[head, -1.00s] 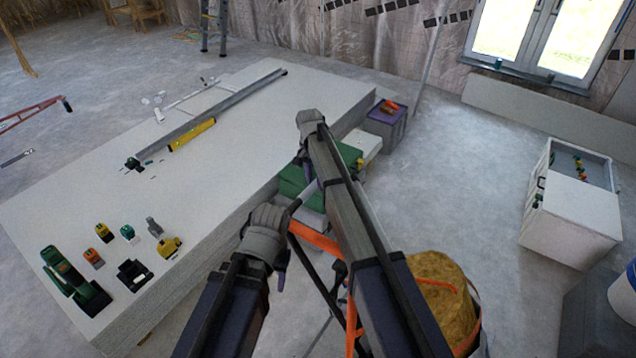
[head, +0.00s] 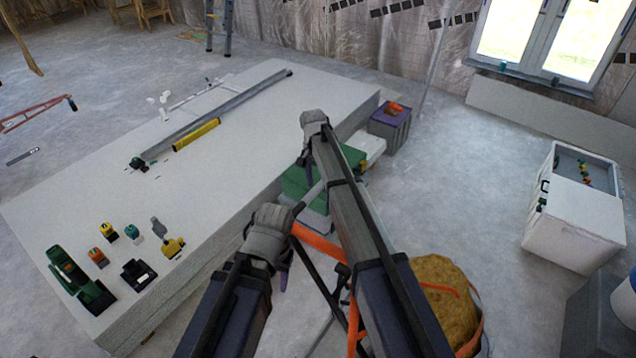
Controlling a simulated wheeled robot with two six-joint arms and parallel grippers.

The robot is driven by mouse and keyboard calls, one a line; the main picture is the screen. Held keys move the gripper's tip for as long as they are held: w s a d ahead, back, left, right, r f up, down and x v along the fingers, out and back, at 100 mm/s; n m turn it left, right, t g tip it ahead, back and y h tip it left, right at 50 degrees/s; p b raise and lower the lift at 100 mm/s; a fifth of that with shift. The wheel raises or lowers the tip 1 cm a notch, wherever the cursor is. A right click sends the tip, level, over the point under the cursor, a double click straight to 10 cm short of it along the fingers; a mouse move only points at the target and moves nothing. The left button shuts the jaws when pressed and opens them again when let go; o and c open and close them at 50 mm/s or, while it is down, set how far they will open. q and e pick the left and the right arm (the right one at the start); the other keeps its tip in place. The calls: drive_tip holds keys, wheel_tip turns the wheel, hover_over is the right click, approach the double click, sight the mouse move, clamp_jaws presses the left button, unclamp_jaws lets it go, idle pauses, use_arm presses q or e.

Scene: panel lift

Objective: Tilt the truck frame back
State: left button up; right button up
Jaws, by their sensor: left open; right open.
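The orange bars (head: 318,241) low between my forearms appear to be the truck frame. They lean at a slant and are largely hidden behind my arms. A thin dark bar (head: 312,265) runs beside them. My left gripper (head: 270,222) is open beside the upper end of the orange bar; I cannot tell whether it touches it. My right gripper (head: 313,120) is open, farther forward, over the edge of the panel stack. Nothing shows between its fingers.
A stack of white panels (head: 120,210) fills the left, with tools and a yellow level (head: 196,134) on top. Green cases (head: 300,182) stand against its side. A straw-coloured bundle (head: 436,295) sits at lower right. A white cabinet (head: 575,215) stands right; floor between is clear.

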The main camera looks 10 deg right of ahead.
drive_tip(key=r+p, duration=0.6)
drive_tip(key=shift+w+a+r, duration=0.15)
drive_tip(key=shift+a+r, duration=0.05)
drive_tip(key=shift+r, duration=0.15)
drive_tip(key=shift+f, duration=0.15)
